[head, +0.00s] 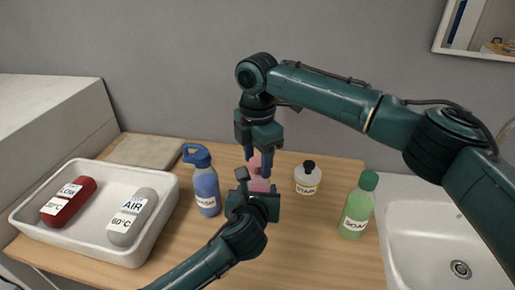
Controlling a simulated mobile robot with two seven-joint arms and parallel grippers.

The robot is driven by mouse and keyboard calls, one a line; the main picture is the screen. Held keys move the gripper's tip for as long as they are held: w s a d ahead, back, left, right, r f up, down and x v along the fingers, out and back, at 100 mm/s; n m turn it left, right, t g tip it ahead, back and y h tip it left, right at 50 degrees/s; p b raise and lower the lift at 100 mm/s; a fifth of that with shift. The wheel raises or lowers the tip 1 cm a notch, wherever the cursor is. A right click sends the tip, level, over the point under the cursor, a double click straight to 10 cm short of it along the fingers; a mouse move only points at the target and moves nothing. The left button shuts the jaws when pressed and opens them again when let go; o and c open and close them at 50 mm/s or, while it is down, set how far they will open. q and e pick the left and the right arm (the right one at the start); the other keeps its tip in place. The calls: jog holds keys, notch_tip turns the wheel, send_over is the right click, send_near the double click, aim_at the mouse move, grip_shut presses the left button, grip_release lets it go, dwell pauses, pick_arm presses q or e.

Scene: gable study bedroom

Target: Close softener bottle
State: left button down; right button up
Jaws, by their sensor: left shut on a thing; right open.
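A pink bottle (259,185), likely the softener, stands in the middle of the wooden counter in the head view. Its label is hidden. My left gripper (258,192) is shut on its body from the front and covers its lower part. My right gripper (257,155) is open and points down from above, with its fingers around the pink top (254,163) of the bottle. The fingers hide much of this top, so I cannot tell whether the cap is seated or if they touch it.
A blue bottle (206,188) stands left of the pink one. A white STAIN bottle (307,182) and green SOAP bottle (357,210) stand right. A white tray (150,237) holds a red and a grey container. A sink (410,215) is far right. A flat board (145,150) lies behind.

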jog(key=c, duration=1)
jog(key=m, duration=0.5)
jog(key=shift+f, duration=0.1)
jog(key=m, duration=1.2)
jog(key=shift+s, duration=0.1)
jog(key=m, duration=0.5)
jog(key=o, duration=1.1)
jog(key=shift+c, duration=0.2)
